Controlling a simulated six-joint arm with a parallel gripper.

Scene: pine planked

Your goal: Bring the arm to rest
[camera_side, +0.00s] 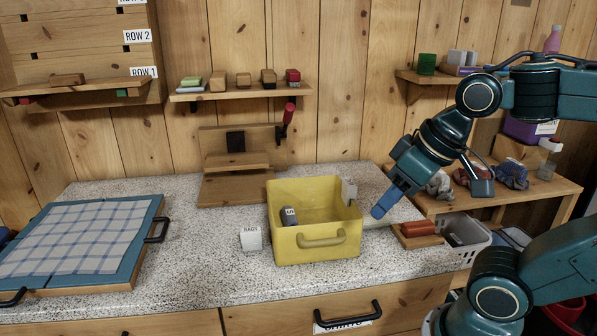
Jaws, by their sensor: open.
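My gripper (430,198) hangs over the right part of the speckled counter (210,275), tilted, with its two fingers spread wide. One blue finger reaches down just right of the yellow bin (315,248); the other, darker finger is farther right, in front of the low right shelf. Nothing shows between the fingers. I cannot tell whether the blue fingertip touches the pale thing below it, close to the bin's right side.
The bin holds a dark cylinder (289,215). A white "RAGS" label block (251,239) stands left of it. A tray with checked cloth (80,235) lies at the left. A grey basket (465,236) and wooden block with a red-brown roll (418,229) are at the right.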

